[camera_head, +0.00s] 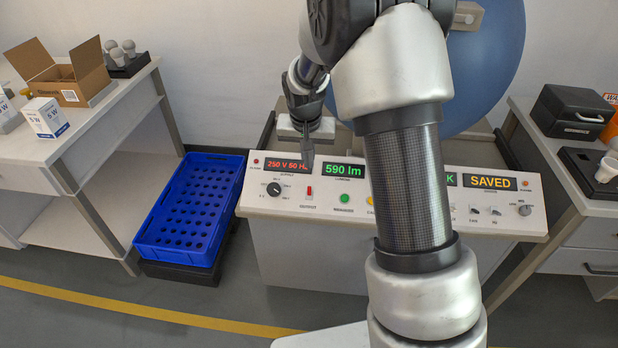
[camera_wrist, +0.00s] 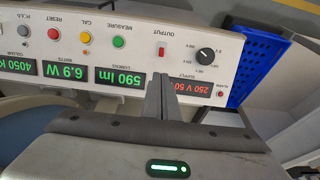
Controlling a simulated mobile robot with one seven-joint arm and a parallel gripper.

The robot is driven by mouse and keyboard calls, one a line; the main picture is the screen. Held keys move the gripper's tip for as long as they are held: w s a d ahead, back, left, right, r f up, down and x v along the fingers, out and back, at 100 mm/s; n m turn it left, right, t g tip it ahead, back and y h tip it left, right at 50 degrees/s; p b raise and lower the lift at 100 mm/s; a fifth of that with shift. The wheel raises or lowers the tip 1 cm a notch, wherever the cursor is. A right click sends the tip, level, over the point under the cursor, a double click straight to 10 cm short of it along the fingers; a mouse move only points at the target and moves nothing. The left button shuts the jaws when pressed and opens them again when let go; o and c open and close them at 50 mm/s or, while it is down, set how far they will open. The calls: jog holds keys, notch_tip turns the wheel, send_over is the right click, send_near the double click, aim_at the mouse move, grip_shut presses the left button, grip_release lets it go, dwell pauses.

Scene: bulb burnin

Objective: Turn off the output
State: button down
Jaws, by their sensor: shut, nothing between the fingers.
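The output switch (camera_head: 309,191) is a small red rocker on the white control panel (camera_head: 262,203), labelled OUTPUT, between the black supply knob (camera_head: 274,189) and the green measure button (camera_head: 345,198). In the wrist view the red output switch (camera_wrist: 161,50) lies just beyond my fingertips. My gripper (camera_head: 308,164) is shut and empty, above the panel near the supply display (camera_head: 286,165), which reads about 250 V 50 Hz. In the wrist view the shut fingers of my gripper (camera_wrist: 160,82) point toward the switch, apparently short of it. Whether they touch the panel is unclear.
The lumen display (camera_head: 343,171) reads 590 lm and another display (camera_head: 489,182) reads SAVED. A blue perforated crate (camera_head: 150,237) stands left of the panel. A table with an open cardboard box (camera_head: 72,93) is at left. My arm hides part of the panel's middle.

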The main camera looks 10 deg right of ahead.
jog(key=b, duration=0.2)
send_near(309, 192)
jog(key=w+f, duration=0.2)
jog(key=w+d+f, duration=0.1)
jog(key=w+f, duration=0.1)
jog(key=f, duration=0.1)
jog(key=shift+w+d, duration=0.1)
jog(key=shift+d, duration=0.1)
jog(key=shift+s+a, duration=0.15)
jog(key=shift+s, duration=0.25)
dwell(0.4)
jog(key=shift+s+a+f+b, duration=0.1)
jog(key=shift+s+a+b, duration=0.05)
jog(key=shift+s, duration=0.3)
jog(key=shift+s+a+b, duration=0.1)
jog(key=shift+s+b, duration=0.05)
jog(key=shift+s, duration=0.4)
jog(key=shift+s+a, duration=0.25)
jog(key=shift+s, duration=0.35)
jog(key=shift+s, duration=0.1)
